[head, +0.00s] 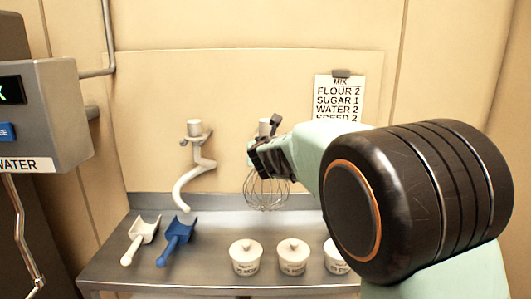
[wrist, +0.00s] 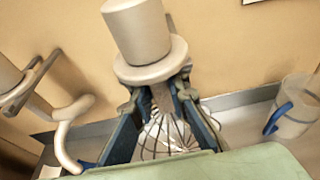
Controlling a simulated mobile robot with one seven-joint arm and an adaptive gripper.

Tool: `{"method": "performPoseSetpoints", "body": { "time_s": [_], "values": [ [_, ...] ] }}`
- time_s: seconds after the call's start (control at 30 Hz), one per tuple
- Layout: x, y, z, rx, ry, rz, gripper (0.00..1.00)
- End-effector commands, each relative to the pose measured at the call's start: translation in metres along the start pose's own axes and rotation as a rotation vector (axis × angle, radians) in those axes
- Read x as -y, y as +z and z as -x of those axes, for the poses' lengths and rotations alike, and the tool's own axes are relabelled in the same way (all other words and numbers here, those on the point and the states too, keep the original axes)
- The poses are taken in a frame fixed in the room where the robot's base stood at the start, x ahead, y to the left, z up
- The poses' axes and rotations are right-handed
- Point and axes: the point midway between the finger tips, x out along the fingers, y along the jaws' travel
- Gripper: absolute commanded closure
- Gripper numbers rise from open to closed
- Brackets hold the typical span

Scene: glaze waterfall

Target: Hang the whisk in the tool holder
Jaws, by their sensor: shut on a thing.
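The whisk (head: 267,192) hangs upright, wire cage down, in front of the back wall panel, above the steel shelf. Its pale cylindrical top with a flange (wrist: 140,35) is large in the wrist view, and its wires (wrist: 168,138) show below between the fingers. My gripper (head: 262,158) is shut on the whisk's neck, just under the flange; it also shows in the wrist view (wrist: 160,95). The tool holder shows as a dark forked bracket (wrist: 35,80) at left, where the curved dough hook (head: 196,170) hangs. Whether the whisk touches a bracket is hidden by my gripper.
A white scoop (head: 140,236) and a blue scoop (head: 177,238) lie on the steel shelf (head: 207,272). Several lidded white tubs (head: 246,260) stand at its front. A clear jug with blue handle (wrist: 297,112) stands right. A recipe sheet (head: 338,98) hangs on the wall.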

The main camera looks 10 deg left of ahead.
Motion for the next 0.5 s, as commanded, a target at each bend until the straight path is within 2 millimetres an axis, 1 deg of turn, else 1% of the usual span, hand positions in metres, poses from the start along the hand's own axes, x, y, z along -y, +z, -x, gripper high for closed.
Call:
{"method": "performPoseSetpoints", "body": {
  "time_s": [0.03,0.5],
  "values": [
    [0.011,0.001,0.002,0.007,-0.018,-0.003,1.0],
    [0.005,-0.009,0.029,0.002,-0.009,-0.007,1.0]
  ]
}}
